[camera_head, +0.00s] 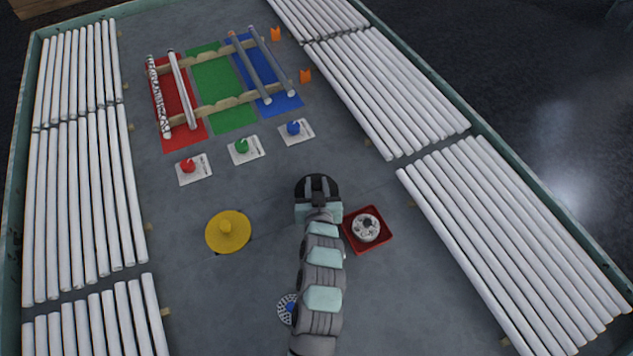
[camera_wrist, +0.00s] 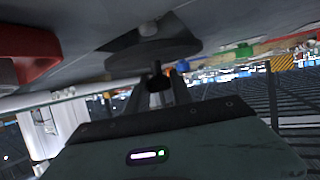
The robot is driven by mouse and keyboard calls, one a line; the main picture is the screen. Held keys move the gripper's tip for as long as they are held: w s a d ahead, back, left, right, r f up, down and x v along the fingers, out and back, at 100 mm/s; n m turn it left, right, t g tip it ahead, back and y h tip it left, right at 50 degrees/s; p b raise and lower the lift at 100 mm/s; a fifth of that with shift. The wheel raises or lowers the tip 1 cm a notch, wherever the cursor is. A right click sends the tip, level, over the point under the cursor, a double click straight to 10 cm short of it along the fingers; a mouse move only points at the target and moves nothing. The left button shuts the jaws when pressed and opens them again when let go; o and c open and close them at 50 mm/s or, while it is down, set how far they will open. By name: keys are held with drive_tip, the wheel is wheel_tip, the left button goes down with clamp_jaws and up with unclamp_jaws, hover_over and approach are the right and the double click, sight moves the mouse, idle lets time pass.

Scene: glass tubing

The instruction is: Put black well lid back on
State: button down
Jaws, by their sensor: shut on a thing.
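The black well lid (camera_head: 306,183) is a round dark disc near the middle of the table in the head view, partly covered by my gripper. In the wrist view the lid (camera_wrist: 185,50) is a dark disc beyond the fingers, with its knob between them. My gripper (camera_head: 318,186) is shut on the lid's knob; it also shows in the wrist view (camera_wrist: 158,90). Whether the lid touches the table is hard to tell, and any well opening under it is hidden. A yellow lid (camera_head: 228,231) with a knob lies flat to the left.
A red tray (camera_head: 385,244) holding a round white part (camera_head: 366,228) stands close to the right of my gripper. Red, green and blue buttons stand behind, before a rack (camera_head: 222,101) with tubes. White tubes line both sides. A perforated disc (camera_head: 286,306) is partly behind my arm.

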drive_tip(key=shift+f+b, duration=0.3)
drive_tip(key=shift+f, duration=0.55)
drive_tip(key=c, duration=1)
unclamp_jaws()
drive_tip(key=shift+c, duration=0.2)
drive_tip(key=p+v, duration=0.1)
drive_tip(key=v, duration=0.9)
drive_tip(key=shift+s+r+p, duration=0.1)
drive_tip(key=shift+s+p, duration=0.2)
drive_tip(key=shift+s, duration=0.05)
